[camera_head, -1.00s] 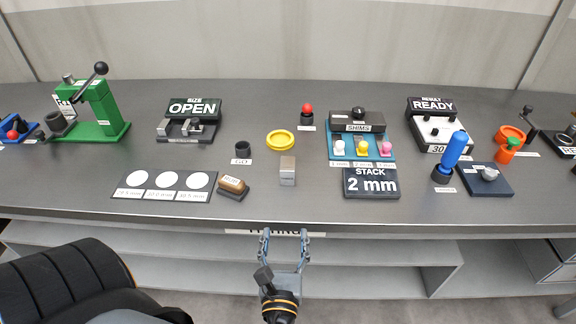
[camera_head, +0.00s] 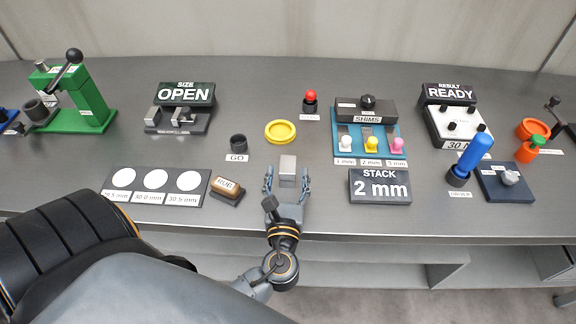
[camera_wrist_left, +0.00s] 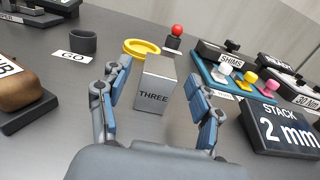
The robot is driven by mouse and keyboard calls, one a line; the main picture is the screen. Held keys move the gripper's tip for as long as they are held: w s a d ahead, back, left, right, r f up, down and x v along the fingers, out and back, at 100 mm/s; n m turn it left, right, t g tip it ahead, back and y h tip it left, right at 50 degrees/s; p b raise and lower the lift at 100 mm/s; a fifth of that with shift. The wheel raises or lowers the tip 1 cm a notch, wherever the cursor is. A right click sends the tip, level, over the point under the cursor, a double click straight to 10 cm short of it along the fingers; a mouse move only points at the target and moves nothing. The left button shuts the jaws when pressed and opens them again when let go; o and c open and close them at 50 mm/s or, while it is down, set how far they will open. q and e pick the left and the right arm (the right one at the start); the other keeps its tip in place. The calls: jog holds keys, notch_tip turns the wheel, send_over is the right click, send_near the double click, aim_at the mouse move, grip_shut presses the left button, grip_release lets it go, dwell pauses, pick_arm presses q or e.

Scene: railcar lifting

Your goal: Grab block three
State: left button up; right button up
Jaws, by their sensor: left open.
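Block three is a small grey metal block (camera_head: 287,166) standing upright on the grey bench, just in front of the yellow ring. In the left wrist view the block (camera_wrist_left: 155,88) shows the label THREE on its near face. My left gripper (camera_head: 287,184) is open, with one finger on each side of the block. In the left wrist view the left gripper's fingers (camera_wrist_left: 160,103) stand apart, with gaps between them and the block. My right gripper is not in either view.
A yellow ring (camera_head: 281,131) lies behind the block and a black GO cup (camera_head: 238,143) to its left. The RUB block (camera_head: 226,188) is left of my gripper. The STACK 2 mm sign (camera_head: 380,186) and shims stand (camera_head: 369,123) are to the right.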

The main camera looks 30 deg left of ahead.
aim_at(289, 156)
pick_arm(q)
jog(key=shift+w+a, duration=0.4)
jog(key=shift+w, duration=0.2)
jog(key=shift+w+a, duration=0.3)
jog(key=shift+w, duration=0.2)
jog(key=p+x, duration=0.1)
jog(key=x, duration=0.3)
jog(key=shift+w+a, duration=0.15)
jog(key=shift+w, duration=0.1)
jog(key=shift+w+a+f, duration=0.1)
jog(key=shift+w, duration=0.05)
jog(key=shift+c, duration=1.1)
grip_shut()
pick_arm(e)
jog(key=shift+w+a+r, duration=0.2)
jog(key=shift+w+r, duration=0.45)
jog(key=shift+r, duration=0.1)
